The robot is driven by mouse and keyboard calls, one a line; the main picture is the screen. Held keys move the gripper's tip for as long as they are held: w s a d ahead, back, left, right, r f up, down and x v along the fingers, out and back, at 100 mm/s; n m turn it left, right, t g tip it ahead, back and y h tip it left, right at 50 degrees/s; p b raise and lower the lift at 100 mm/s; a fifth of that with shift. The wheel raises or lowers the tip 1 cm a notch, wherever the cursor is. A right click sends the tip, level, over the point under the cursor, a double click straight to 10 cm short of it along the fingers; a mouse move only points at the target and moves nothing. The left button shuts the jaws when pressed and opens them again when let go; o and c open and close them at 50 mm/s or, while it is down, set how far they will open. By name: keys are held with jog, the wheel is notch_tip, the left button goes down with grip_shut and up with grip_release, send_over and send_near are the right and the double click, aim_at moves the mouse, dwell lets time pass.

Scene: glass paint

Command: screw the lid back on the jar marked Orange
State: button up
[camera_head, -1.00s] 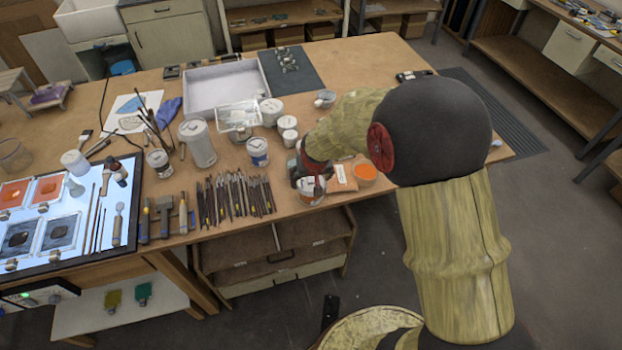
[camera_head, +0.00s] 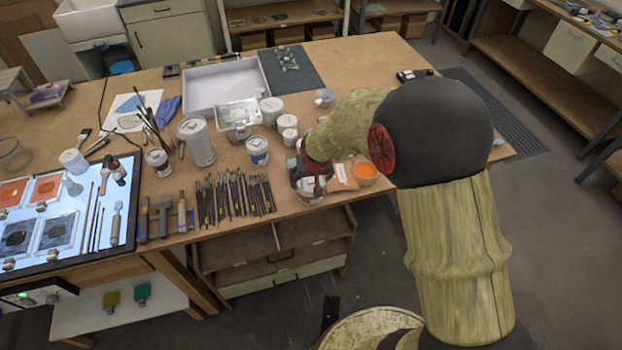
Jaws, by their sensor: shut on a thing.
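A small white jar (camera_head: 307,188) with some orange on it stands near the front edge of the workbench. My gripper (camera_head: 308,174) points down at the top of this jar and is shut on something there. I take it to be the lid, but the fingers and wrist hide it. I cannot tell how the lid sits on the jar or read the label.
A row of brushes and tools (camera_head: 235,196) lies left of the jar. Several white jars and a labelled white pot (camera_head: 257,151) stand behind. A lit panel (camera_head: 70,225) is at the far left. The bench's back right is fairly clear.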

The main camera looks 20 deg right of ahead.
jog(key=shift+f+b, duration=0.45)
jog(key=shift+b, duration=0.3)
dwell(1.4)
jog(key=shift+f+m+h+b, duration=0.25)
jog(key=shift+m+b, duration=0.45)
jog(key=shift+b, duration=1.4)
jog(key=shift+a+m+g+h+b, duration=0.1)
jog(key=shift+m+g+h+b, duration=0.3)
jog(key=shift+m+b, duration=1.55)
jog(key=shift+r+h+b, duration=0.1)
jog(key=shift+h+b, duration=0.15)
jog(key=shift+b, duration=1.2)
jog(key=shift+m+b, duration=0.25)
jog(key=shift+b, duration=0.25)
jog(key=shift+m+b, duration=0.3)
jog(key=shift+b, duration=0.05)
jog(key=shift+m+g+h+b, duration=0.4)
jog(key=shift+m+h+b, duration=0.1)
jog(key=shift+m+b, duration=0.35)
jog(key=shift+w+a+m+g+b, duration=0.1)
jog(key=shift+m+g+b, duration=0.25)
jog(key=shift+m, duration=0.7)
jog(key=shift+r, duration=0.1)
